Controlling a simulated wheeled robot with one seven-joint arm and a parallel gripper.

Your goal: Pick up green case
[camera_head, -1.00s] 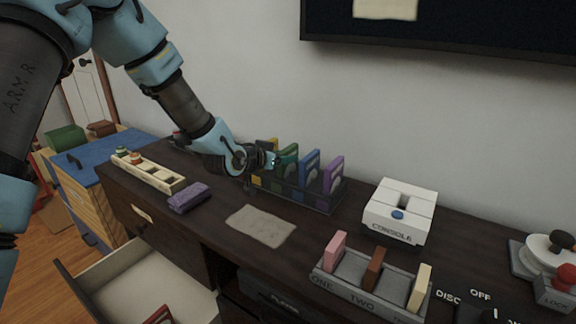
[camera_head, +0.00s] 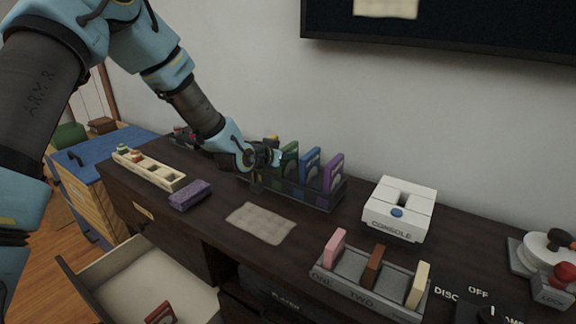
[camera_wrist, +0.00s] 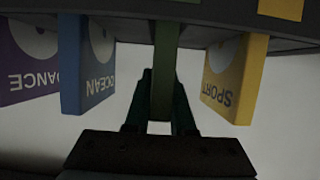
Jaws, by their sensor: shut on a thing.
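The green case (camera_head: 289,158) stands upright in the dark rack (camera_head: 313,200), between a yellow case and a blue case. My gripper (camera_head: 277,158) is at the rack and partly hides the green case in the head view. In the wrist view my gripper (camera_wrist: 160,115) has its two fingers shut on the green case (camera_wrist: 165,65), one on each side. The blue case (camera_wrist: 87,66) marked OCEAN is beside it on one side, and the yellow case (camera_wrist: 234,78) marked SPORT on the other. The lower part of the green case is hidden in the head view.
A purple case (camera_head: 333,175) stands in the rack's right end. A white console (camera_head: 400,208) is to the right. A grey holder (camera_head: 345,290) with several small cases is in front. A purple block (camera_head: 190,195) and a beige cloth (camera_head: 261,223) lie nearby. A drawer (camera_head: 150,280) is open below.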

